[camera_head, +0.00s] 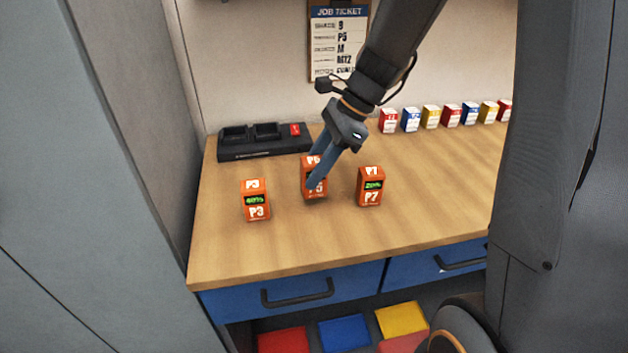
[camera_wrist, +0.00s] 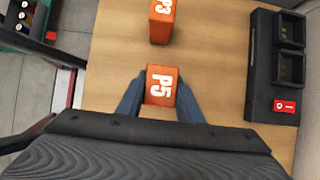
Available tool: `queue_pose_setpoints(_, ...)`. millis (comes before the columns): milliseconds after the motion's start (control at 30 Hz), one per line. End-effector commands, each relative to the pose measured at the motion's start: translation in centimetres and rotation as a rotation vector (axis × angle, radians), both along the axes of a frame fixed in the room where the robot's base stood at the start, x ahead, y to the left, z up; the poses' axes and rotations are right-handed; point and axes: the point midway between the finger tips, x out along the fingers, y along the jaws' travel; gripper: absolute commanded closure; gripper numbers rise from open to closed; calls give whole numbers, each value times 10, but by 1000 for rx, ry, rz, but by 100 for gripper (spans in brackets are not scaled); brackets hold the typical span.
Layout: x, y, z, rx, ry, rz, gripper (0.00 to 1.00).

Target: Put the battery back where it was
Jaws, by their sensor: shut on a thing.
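The orange battery marked P5 (camera_head: 308,164) stands upright between my fingers near the middle of the workbench; its top shows in the wrist view (camera_wrist: 160,88). My gripper (camera_head: 316,178) is shut on it, with one blue finger on each side; a finger hides part of its front. I cannot tell whether the battery touches the bench. The P3 battery (camera_head: 256,200) stands to the left, with a green 40% display. The P7 battery (camera_head: 370,187) stands to the right, with a green display. The black charger (camera_head: 250,150) behind has empty bays and a red label.
A job ticket (camera_head: 338,45) hangs on the back wall, its lines including P5. Several small coloured boxes (camera_head: 430,118) stand in a row at the back right. The workbench (camera_head: 310,245) is clear in front, above blue drawers (camera_head: 290,293). A grey cabinet stands at left.

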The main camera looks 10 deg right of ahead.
Motion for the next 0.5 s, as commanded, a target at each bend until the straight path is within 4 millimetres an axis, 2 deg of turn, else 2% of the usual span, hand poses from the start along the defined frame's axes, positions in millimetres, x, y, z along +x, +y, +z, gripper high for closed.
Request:
queue_pose_setpoints(233,-1,0,-31,0,4,0,100)
queue_pose_setpoints(500,0,0,-33,0,1,0,100)
